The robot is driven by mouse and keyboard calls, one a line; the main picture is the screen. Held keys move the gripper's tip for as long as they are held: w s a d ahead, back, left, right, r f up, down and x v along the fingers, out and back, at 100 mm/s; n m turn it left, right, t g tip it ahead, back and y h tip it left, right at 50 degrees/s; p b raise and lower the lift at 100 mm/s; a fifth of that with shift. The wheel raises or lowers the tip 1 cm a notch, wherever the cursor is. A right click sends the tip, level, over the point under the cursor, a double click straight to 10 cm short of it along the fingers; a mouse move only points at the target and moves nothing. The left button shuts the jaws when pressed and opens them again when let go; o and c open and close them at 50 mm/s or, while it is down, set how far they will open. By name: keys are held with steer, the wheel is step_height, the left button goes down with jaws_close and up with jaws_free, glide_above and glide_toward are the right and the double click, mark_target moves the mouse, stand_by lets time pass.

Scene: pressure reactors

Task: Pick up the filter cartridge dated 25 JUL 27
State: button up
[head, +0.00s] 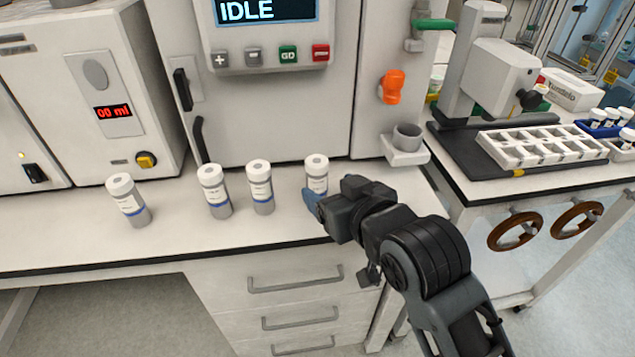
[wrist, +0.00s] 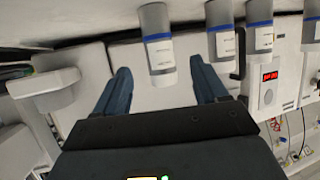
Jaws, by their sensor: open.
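Several white-capped, grey cartridges with white labels and a blue band stand upright on the white bench. In the head view they are the far left one (head: 129,201), two in the middle (head: 215,191) (head: 260,187), and the right one (head: 317,174). The label dates are too small to read, so I cannot tell which is 25 JUL 27. My gripper (head: 313,203) is open and low at the right cartridge, covering its lower part. In the wrist view that cartridge (wrist: 158,48) shows between the open blue fingers (wrist: 160,68), with gaps on both sides; its depth between them is unclear.
A cabinet with an IDLE display (head: 268,10) rises behind the cartridges. A dispenser with a red readout (head: 113,112) stands at left. An orange valve (head: 392,87) and grey cup (head: 407,137) are at right. Bench space between the far left and middle cartridges is clear.

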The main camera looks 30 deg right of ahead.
mark_target(322, 179)
steer(key=x, duration=0.5)
steer(key=shift+w+d+r, duration=0.1)
steer(key=shift+w+r, duration=0.1)
steer(key=shift+r, duration=0.1)
steer(key=shift+r, duration=0.1)
jaws_close()
